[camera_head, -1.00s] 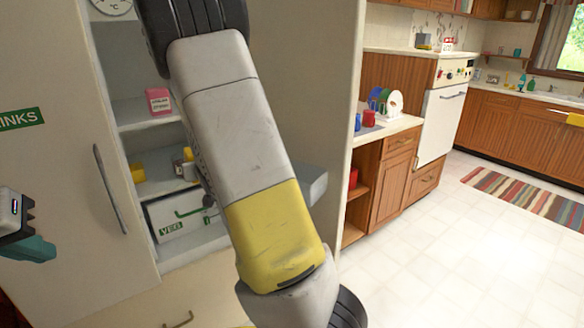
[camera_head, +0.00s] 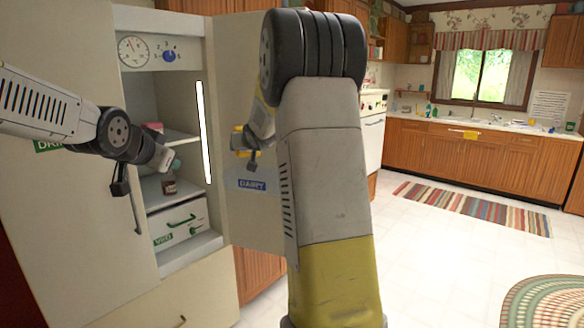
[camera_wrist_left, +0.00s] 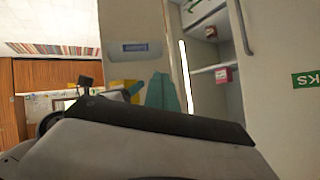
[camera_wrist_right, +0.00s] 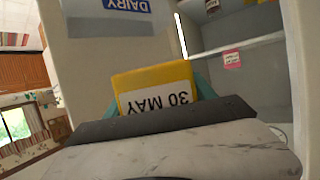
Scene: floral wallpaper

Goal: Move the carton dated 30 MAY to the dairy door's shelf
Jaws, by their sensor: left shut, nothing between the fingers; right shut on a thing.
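The yellow carton (camera_wrist_right: 152,78) has a white label reading 30 MAY, upside down in the right wrist view. My right gripper (camera_wrist_right: 165,100) is shut on it, teal fingers at its sides. In the head view the carton (camera_head: 237,141) is held in front of the open fridge door, above the DAIRY label (camera_head: 252,185). The dairy door's shelf (camera_wrist_right: 95,24) shows beyond the carton in the right wrist view; its inside is hidden. My left gripper (camera_head: 172,163) is shut and empty in front of the fridge opening; its teal fingers (camera_wrist_left: 161,93) show in the left wrist view.
The fridge interior holds a pink carton (camera_wrist_right: 232,59) on a shelf, a dark small container (camera_head: 169,187) below my left gripper, and a white VEG drawer (camera_head: 180,225). The DRINKS door (camera_head: 80,200) stands at left. My right arm hides part of the dairy door.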

